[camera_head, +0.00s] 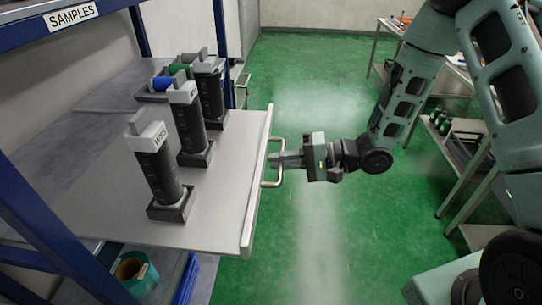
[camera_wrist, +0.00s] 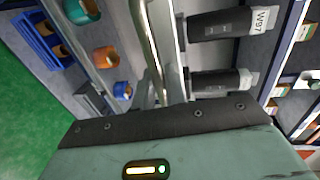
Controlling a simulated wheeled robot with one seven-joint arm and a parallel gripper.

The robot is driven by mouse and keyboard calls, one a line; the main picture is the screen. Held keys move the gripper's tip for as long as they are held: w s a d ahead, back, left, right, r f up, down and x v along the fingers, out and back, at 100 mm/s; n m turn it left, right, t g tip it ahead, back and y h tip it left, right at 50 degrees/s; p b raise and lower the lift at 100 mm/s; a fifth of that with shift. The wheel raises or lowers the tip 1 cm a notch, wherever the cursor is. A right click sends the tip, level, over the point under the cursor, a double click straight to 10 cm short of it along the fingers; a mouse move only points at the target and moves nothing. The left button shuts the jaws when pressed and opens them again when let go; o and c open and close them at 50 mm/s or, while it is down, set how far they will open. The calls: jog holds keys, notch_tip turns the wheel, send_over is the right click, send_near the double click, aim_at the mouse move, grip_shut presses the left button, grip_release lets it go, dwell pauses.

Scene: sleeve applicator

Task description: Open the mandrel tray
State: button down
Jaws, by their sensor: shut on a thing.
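The mandrel tray (camera_head: 228,205) is a grey board that sticks out from the blue rack on the left, with a raised front panel (camera_head: 256,180). A metal bar handle (camera_head: 280,172) is on that panel. My gripper (camera_head: 274,160) is at the handle with its fingers shut on it; the fingers also show in the wrist view (camera_wrist: 160,95). Black mandrels with grey caps stand upright in square holders on the tray: a near one (camera_head: 158,172), a middle one (camera_head: 189,125) and a far one (camera_head: 211,92). Two of them show in the wrist view, one (camera_wrist: 222,24) labelled W97.
The blue rack post (camera_head: 60,215) stands at the left. A teal roll (camera_head: 135,272) lies below the tray. Blue (camera_head: 162,84) and green (camera_head: 179,69) pieces sit by the far mandrel. Benches (camera_head: 465,150) stand at the right. The green floor (camera_head: 320,230) between is clear.

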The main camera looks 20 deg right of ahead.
jog(key=shift+s+d, duration=0.1)
jog(key=shift+d, duration=0.15)
jog(key=c, duration=1.6)
grip_release()
jog(key=shift+o, duration=0.2)
jog(key=b+v, duration=0.1)
jog(key=v, duration=1.6)
jog(key=shift+d+b, duration=0.2)
jog(key=shift+b, duration=0.2)
jog(key=shift+a, duration=0.1)
